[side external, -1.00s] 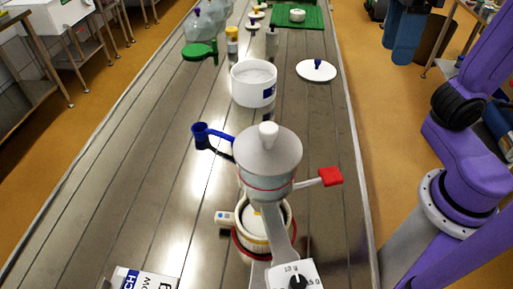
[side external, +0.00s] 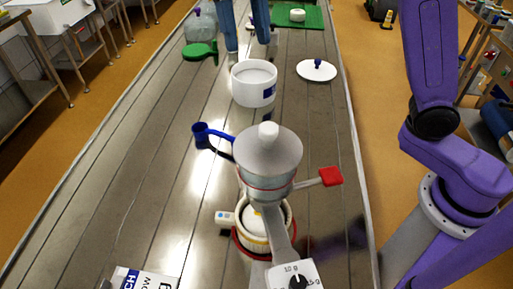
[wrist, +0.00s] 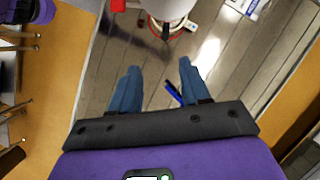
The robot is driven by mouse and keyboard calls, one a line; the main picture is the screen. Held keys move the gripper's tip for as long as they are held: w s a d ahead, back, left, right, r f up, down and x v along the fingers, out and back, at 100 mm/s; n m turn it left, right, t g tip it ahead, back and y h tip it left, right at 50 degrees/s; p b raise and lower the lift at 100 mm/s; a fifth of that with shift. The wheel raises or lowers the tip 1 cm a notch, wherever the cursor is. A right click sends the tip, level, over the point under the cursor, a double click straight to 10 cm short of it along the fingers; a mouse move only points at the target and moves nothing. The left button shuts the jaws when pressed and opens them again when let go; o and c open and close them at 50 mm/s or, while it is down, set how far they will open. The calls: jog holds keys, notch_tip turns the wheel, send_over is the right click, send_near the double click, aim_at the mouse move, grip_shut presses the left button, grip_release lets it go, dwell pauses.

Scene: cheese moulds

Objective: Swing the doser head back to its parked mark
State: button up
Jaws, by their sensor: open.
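The doser head (side external: 268,163) is a grey cone-topped hopper with a white knob, carried on a grey arm at the near middle of the bench. A red handle (side external: 330,176) sticks out to its right and a blue cup-shaped part (side external: 201,134) to its left. The head hangs over a white ribbed mould (side external: 265,226). I cannot make out a parked mark. My gripper (side external: 252,45) is open and empty at the far end, pointing down, well apart from the doser. In the wrist view, its two blue fingers (wrist: 160,88) are spread, with the doser at the top edge.
A white tub (side external: 253,84) stands between my gripper and the doser. A white lid (side external: 316,69) lies to its right, and a green disc (side external: 199,51) to its left. A dial box (side external: 296,277) is at the near edge. The left bench strip is clear.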

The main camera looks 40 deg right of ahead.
jog(key=shift+m, duration=0.4)
jog(key=x, duration=0.7)
jog(key=w+x, duration=0.1)
jog(key=x, duration=0.6)
jog(key=w+f+x, duration=0.1)
jog(key=x, duration=0.7)
jog(key=shift+w+a, duration=0.1)
jog(key=shift+w, duration=0.15)
grip_shut()
